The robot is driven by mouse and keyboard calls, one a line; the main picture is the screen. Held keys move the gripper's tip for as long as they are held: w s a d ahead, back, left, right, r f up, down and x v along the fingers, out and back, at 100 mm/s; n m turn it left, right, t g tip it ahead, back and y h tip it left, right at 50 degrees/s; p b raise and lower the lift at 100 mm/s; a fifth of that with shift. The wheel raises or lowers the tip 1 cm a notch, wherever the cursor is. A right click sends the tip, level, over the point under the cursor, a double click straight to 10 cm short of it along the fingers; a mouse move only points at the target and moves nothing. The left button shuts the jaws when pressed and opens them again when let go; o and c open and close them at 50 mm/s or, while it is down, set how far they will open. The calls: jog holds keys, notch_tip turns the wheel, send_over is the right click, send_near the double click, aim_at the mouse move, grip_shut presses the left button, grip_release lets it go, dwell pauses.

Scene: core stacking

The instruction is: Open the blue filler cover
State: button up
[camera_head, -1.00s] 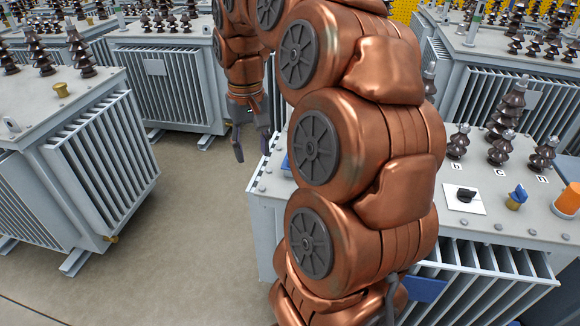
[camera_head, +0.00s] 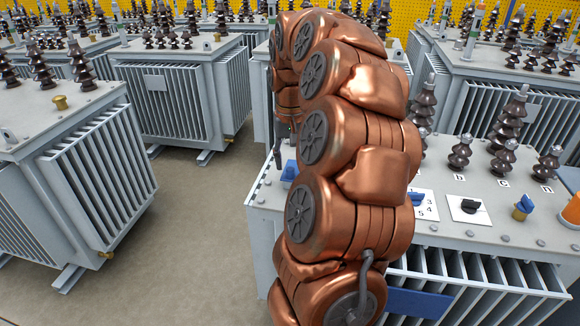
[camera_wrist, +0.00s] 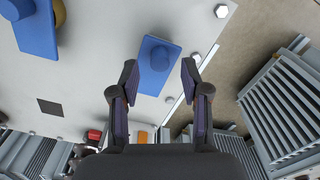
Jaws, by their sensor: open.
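A blue square plate with a round blue knob (camera_wrist: 155,68) lies on the grey transformer lid in the wrist view, between my fingertips in the picture. It looks like the filler cover and appears closed flat. It also shows partly as a blue patch (camera_head: 290,170) at the lid's left end in the head view. My gripper (camera_wrist: 160,74) is open, with one dark finger on each side of the blue plate. No contact is visible, and I cannot tell the height of the fingertips above it. In the head view my arm hides most of the gripper.
The grey transformer lid (camera_head: 470,222) carries tall brown insulators (camera_head: 505,125), a black knob (camera_head: 469,205) and a blue-topped brass fitting (camera_head: 523,205). Another blue part (camera_wrist: 35,25) shows at upper left in the wrist view. Open floor (camera_head: 190,240) lies left of this transformer.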

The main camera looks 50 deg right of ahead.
jog(key=shift+f, duration=1.3)
jog(key=shift+c, duration=0.4)
grip_shut()
